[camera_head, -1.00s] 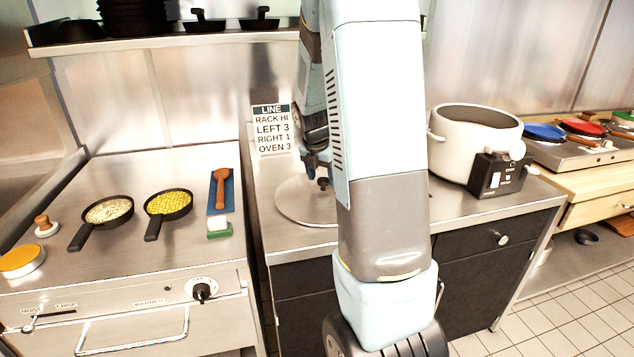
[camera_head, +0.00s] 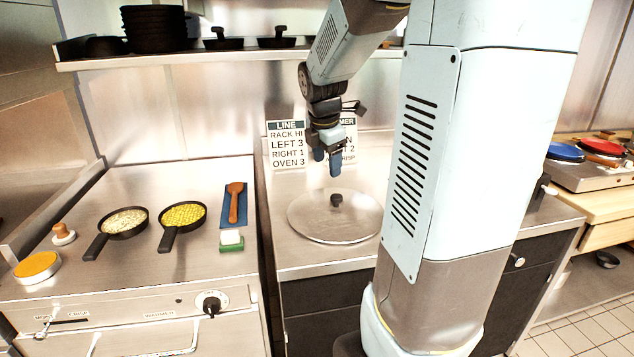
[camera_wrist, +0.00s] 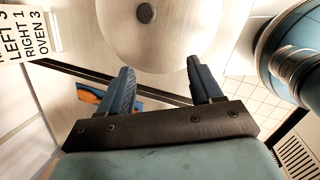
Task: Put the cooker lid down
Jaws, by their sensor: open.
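The cooker lid (camera_head: 312,222) is a round, flat metal disc with a dark knob (camera_head: 336,200). It lies on the steel counter in the middle of the head view. My gripper (camera_head: 327,168) is above the lid, apart from its knob, with its fingers pointing down. In the wrist view the lid (camera_wrist: 185,45) is at the top, beyond my gripper (camera_wrist: 160,80), whose two blue fingers are spread with nothing between them. The cooker is hidden behind my arm in the head view.
Two pans, one with yellow food (camera_head: 184,214) and one with pale food (camera_head: 122,222), sit on the left worktop. A spatula (camera_head: 235,203) lies on a blue mat. A sign (camera_head: 286,146) stands behind the lid. A shelf (camera_head: 180,62) runs above. Burners are at the right.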

